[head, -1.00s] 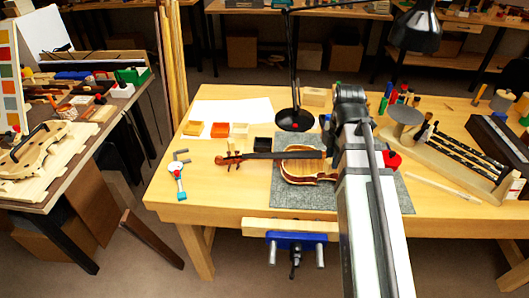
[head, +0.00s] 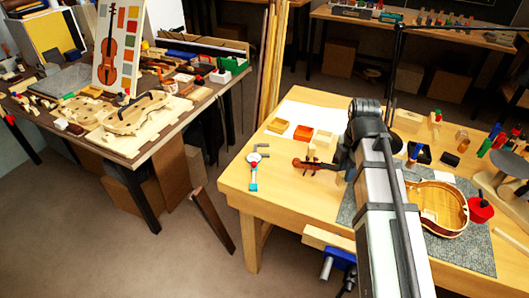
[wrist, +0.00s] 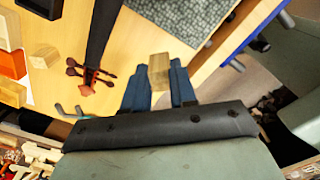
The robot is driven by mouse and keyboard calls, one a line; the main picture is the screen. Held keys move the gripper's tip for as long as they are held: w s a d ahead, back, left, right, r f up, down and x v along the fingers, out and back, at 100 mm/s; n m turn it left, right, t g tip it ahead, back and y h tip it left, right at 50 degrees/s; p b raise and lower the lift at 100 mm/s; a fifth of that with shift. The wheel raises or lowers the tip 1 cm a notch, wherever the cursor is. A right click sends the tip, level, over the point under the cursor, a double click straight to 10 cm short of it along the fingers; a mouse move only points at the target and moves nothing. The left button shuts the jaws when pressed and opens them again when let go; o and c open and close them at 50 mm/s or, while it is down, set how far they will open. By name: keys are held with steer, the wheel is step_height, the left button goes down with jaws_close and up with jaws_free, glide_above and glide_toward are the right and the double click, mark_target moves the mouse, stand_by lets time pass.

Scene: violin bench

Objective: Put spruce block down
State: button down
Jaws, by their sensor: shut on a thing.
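In the wrist view my gripper (wrist: 160,88) is shut on a pale wooden block, the spruce block (wrist: 158,68), held between its blue fingers. The block is over the bare wood of the bench (wrist: 120,60); its height above the surface is hard to judge. In the head view my arm hides the fingers and the held block. The violin neck and scroll (head: 312,165) lie on the bench to the left of my arm. The scroll (wrist: 87,88) also shows left of my gripper in the wrist view.
Pale and orange blocks (head: 303,133) stand near a white sheet at the back left. The violin body (head: 440,208) lies on a grey mat (head: 470,250). A blue vise (head: 341,257) sits on the front edge. Bare bench lies around a small dial tool (head: 253,172).

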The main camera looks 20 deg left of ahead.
steer(key=w+a+n, duration=0.1)
steer(key=w+a, duration=0.1)
steer(key=a, duration=0.9)
steer(key=w+a+n, duration=0.1)
steer(key=w+a, duration=0.1)
steer(key=a, duration=0.9)
steer(key=w+a+m, duration=0.4)
steer(key=a+m, duration=0.1)
steer(key=m, duration=0.7)
steer(key=w+a+m, duration=0.4)
steer(key=a+m, duration=0.2)
steer(key=m, duration=0.5)
steer(key=shift+s+d+f, duration=0.1)
steer(key=shift+d+f, duration=0.05)
steer(key=shift+f, duration=2.2)
steer(key=shift+d+f, duration=0.1)
steer(key=shift+f, duration=2.25)
steer(key=shift+f, duration=0.1)
steer(key=c, duration=0.9)
jaws_free()
